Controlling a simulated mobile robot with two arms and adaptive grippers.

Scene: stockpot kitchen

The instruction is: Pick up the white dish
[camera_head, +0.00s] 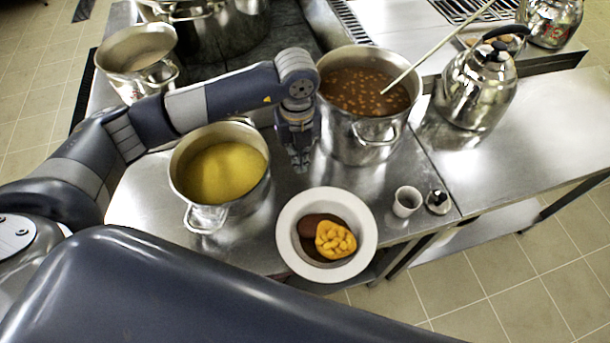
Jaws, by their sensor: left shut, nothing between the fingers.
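The white dish (287,220) is a round, wide-rimmed bowl near the front edge of the steel counter. It holds a brown food and a heap of yellow-orange pieces. My left arm reaches in from the left over the pots. My left gripper (301,168) points down just behind the dish, above the counter, and its fingers are closed with nothing between them. It looks apart from the dish's rim. My right gripper is not in view.
A pot of yellow food (190,192) stands left of the dish. A pot of brown stew (345,147) with a ladle handle stands behind. A small white cup (405,203), a small metal item (438,202) and a kettle (478,92) are to the right. Counter right of the kettle is clear.

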